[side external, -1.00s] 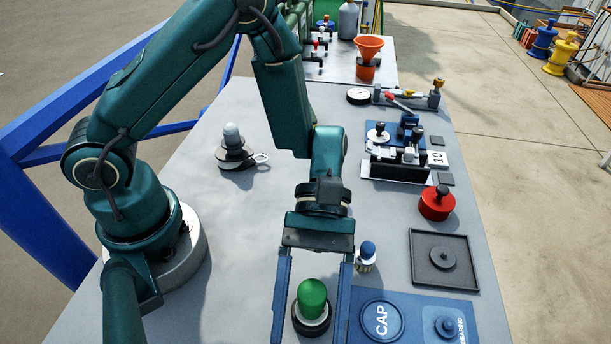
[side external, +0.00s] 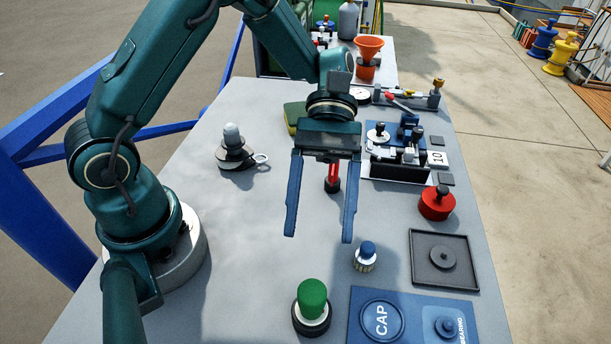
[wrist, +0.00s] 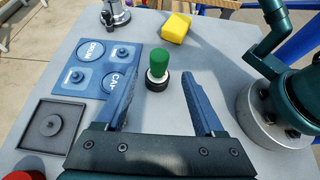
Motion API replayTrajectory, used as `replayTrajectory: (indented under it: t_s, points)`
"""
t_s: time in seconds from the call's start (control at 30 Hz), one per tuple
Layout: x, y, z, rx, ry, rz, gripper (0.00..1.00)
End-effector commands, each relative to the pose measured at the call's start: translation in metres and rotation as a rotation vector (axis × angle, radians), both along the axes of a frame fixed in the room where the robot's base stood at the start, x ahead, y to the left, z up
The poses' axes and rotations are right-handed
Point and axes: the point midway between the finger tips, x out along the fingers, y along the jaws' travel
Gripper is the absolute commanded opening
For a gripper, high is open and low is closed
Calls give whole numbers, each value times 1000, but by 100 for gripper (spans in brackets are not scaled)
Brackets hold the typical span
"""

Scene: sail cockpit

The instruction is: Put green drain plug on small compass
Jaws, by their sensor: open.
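The green drain plug (side external: 312,296) stands upright at the front of the table. Its lower end rests on a round black base with a pale top (side external: 311,321), which looks like the small compass; the plug covers most of its face. In the wrist view the green plug (wrist: 159,62) shows beyond my fingers, with the pale ring and black base (wrist: 157,83) under it. My gripper (side external: 318,238) is open and empty, raised above the table and clear of the plug.
A blue-topped white bottle (side external: 366,256) stands right of the plug, beside a blue labelled board (side external: 408,300). A dark tray (side external: 425,280), a red knobbed piece (side external: 437,203) and a grey stacked piece (side external: 234,150) stand around. A yellow block (wrist: 175,28) shows in the wrist view.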

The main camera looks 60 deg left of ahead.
Motion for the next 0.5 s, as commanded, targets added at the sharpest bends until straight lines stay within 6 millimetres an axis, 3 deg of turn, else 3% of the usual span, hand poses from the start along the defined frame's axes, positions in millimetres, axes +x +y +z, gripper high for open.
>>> replayTrajectory:
  t_s: [0.17, 0.5]
  points:
    - [-6, 11, 12, 52, -162, -58, 70]
    - [-25, 53, 34, 256, -714, -282, 70]
